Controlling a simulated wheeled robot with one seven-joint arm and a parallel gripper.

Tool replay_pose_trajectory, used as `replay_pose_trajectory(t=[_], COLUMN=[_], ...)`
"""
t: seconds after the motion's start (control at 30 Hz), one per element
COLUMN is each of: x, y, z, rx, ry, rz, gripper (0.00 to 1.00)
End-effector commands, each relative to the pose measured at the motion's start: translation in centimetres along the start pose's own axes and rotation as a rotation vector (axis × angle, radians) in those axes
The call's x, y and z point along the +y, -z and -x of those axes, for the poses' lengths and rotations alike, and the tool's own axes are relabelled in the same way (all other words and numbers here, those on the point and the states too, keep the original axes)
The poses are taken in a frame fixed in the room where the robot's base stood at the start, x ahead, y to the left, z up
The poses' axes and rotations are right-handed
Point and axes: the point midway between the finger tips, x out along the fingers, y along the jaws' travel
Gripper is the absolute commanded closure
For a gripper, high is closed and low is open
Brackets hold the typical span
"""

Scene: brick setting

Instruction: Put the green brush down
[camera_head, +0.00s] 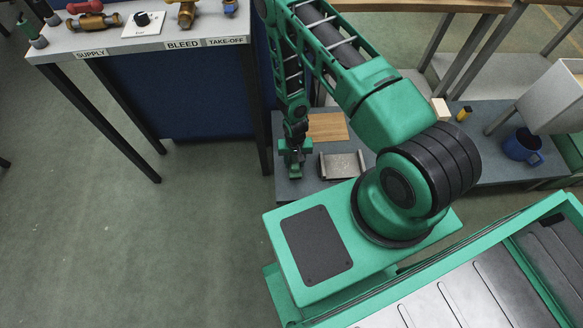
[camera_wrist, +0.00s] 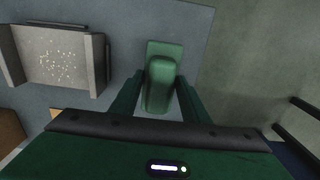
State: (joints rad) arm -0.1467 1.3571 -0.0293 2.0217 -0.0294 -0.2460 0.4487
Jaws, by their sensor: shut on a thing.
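The green brush (camera_wrist: 161,62) sits between the two fingers of my gripper (camera_wrist: 157,92) in the wrist view, and the gripper is shut on it. Its far end points away from the wrist, over the grey-blue worktop (camera_wrist: 125,25). In the head view, my gripper (camera_head: 294,170) hangs low over the left end of this worktop (camera_head: 290,190). The brush is hard to tell from the green gripper there. I cannot tell whether the brush touches the surface.
A grey open tray (camera_head: 342,165) lies close to the right of my gripper; the wrist view shows pale crumbs in this tray (camera_wrist: 98,65). A wooden board (camera_head: 327,126) lies behind. A blue mug (camera_head: 522,147) stands far right. A labelled bench (camera_head: 150,46) stands left.

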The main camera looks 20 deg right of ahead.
Motion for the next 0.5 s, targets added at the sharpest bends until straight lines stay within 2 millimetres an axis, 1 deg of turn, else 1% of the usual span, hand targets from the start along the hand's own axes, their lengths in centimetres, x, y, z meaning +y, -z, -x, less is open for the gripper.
replay_pose_trajectory(t=[0.13, 0.3, 0.37, 0.5], x=[0.0, 0.1, 0.0, 0.0], y=[0.0, 0.0, 0.1, 0.1], z=[-0.9, -3.2, -3.8, -4.0], rx=[-0.001, -0.001, 0.000, 0.001], ry=[0.000, -0.001, -0.001, 0.000], rz=[0.001, 0.002, 0.002, 0.001], gripper=[0.79, 0.79, 0.79, 0.79])
